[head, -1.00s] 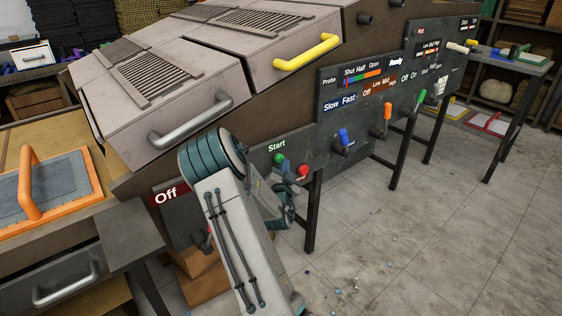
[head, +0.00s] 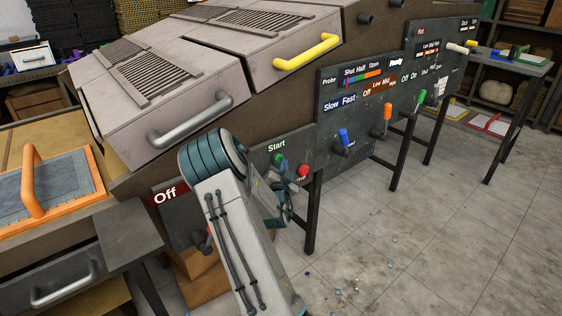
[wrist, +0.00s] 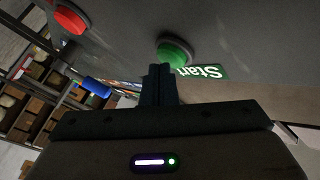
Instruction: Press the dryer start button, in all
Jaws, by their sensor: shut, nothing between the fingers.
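The green start button (head: 279,159) sits on the dark panel under a "Start" label (head: 276,146). A red button (head: 303,170) is beside it, to the right and lower. In the wrist view the green button (wrist: 175,52) is right at the tips of my gripper (wrist: 161,72), and the red button (wrist: 70,19) is at the upper left. My gripper's fingers are shut together with nothing between them. The tips overlap the lower edge of the green button; I cannot tell whether they touch it. In the head view my arm hides most of the gripper.
A grey handle (head: 190,122) and a yellow handle (head: 307,52) stick out from the machine's lids. Blue (head: 343,137), orange (head: 387,112) and green (head: 420,97) levers protrude along the panel to the right. A red "Off" label (head: 169,194) is at lower left. The floor at right is open.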

